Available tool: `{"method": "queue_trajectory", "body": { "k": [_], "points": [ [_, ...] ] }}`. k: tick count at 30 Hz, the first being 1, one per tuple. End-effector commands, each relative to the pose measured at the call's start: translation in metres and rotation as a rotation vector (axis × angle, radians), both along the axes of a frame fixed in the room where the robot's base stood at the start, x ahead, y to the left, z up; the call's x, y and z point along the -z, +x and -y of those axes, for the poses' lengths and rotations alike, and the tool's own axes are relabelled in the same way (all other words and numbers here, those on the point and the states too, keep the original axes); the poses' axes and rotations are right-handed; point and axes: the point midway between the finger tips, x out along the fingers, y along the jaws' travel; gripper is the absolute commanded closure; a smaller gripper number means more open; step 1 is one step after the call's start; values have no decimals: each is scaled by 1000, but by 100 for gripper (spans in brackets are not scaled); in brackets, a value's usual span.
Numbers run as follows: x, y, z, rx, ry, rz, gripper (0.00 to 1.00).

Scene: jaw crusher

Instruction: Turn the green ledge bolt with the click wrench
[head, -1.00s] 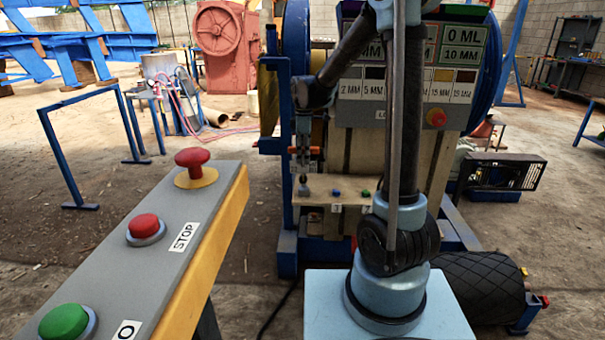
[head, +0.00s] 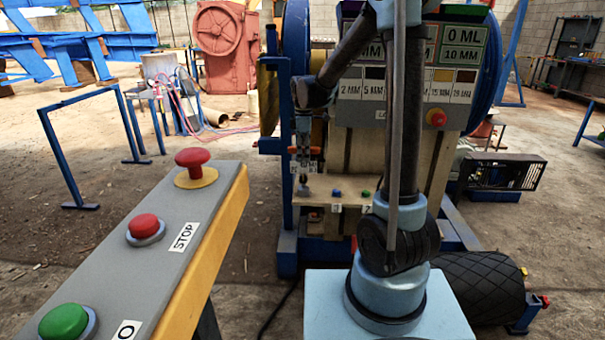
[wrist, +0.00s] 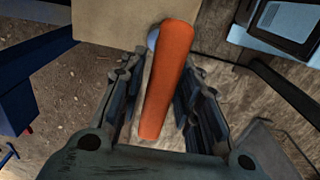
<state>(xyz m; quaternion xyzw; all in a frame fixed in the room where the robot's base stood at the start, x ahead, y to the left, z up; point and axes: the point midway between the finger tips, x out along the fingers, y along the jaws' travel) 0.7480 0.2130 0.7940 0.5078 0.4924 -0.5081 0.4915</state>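In the wrist view the orange handle (wrist: 168,80) of the click wrench lies lengthwise between the fingers of my gripper (wrist: 165,100). The fingers stand apart, with pale ground showing beside the handle. In the head view my gripper (head: 305,150) points down above the left end of a pale ledge (head: 320,205), with small orange parts of the wrench at its fingers. The green bolt (head: 366,194) is on the ledge, right of a blue one (head: 337,192). A small metallic piece (head: 304,186) stands under my gripper; I cannot tell whether it is a bolt or the wrench head.
The crusher's label panel (head: 455,85) rises behind my arm. A blue upright post (head: 285,150) stands close to the left of my gripper. A control console (head: 150,262) with red and green buttons fills the left foreground. A dark quilted roller (head: 482,287) lies at right.

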Motion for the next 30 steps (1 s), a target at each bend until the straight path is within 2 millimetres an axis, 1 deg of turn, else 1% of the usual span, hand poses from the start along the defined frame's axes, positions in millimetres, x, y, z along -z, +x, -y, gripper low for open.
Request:
{"method": "queue_trajectory", "body": {
  "k": [1,2,3,13,30],
  "points": [
    [0,0,0,0,0,0,90],
    [0,0,0,0,0,0,97],
    [0,0,0,0,0,0,100],
    [-2,0,0,0,0,0,100],
    [-15,0,0,0,0,0,100]
  ]
}}
